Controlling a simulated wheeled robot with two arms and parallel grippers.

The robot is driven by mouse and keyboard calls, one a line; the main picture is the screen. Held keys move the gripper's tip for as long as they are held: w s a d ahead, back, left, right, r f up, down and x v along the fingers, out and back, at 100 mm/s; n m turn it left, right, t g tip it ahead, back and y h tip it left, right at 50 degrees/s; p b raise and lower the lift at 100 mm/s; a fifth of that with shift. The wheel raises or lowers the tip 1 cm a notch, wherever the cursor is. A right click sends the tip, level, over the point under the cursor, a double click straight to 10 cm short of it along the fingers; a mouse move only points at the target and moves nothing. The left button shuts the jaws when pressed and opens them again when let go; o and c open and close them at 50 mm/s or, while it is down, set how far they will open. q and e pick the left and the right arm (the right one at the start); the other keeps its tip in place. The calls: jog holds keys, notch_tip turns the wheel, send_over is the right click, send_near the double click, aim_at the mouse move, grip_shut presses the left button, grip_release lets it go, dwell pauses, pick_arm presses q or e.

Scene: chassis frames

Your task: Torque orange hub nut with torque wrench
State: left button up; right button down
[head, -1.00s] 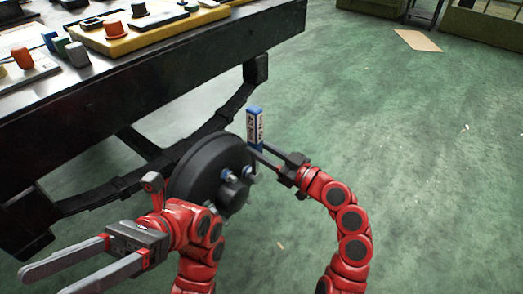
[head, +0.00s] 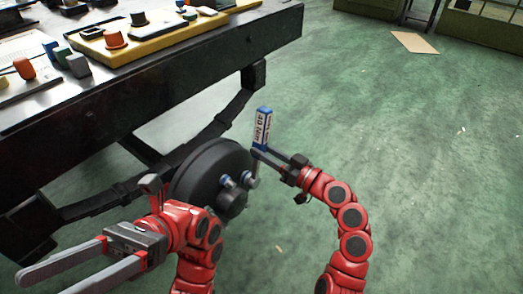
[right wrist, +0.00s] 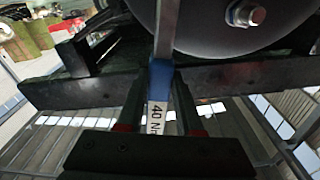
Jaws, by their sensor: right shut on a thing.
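The torque wrench (head: 263,128) has a blue and white grip and stands roughly upright, slightly tilted, beside the black hub drum (head: 205,165). My right gripper (head: 257,152) is shut on it. Blue-ringed fasteners (head: 225,181) show on the hub face, and one nut (right wrist: 257,15) shows in the right wrist view. I see no orange nut on the hub. My left gripper (head: 52,278) is open and empty at lower left.
A dark workbench edge (head: 150,90) runs above the hub, with a yellow tray (head: 170,37) and coloured parts, including orange ones, on top. A black frame bar (head: 110,197) runs behind the drum.

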jog(key=shift+w+d+r+m, duration=0.1)
jog(key=shift+w+d+m, duration=0.1)
jog(key=shift+m, duration=0.1)
jog(key=shift+w+d+f+m+p, duration=0.3)
jog(key=shift+w+m+p, duration=0.15)
jog(key=shift+m, duration=0.15)
jog(key=shift+s+a+n+b, duration=0.4)
jog(key=shift+n+b, duration=0.2)
jog(key=shift+b, duration=0.55)
jog(key=shift+s+a+r+n+b, duration=0.3)
jog(key=shift+s+n+b, duration=0.25)
jog(key=shift+b, duration=0.2)
jog(key=shift+d, duration=0.15)
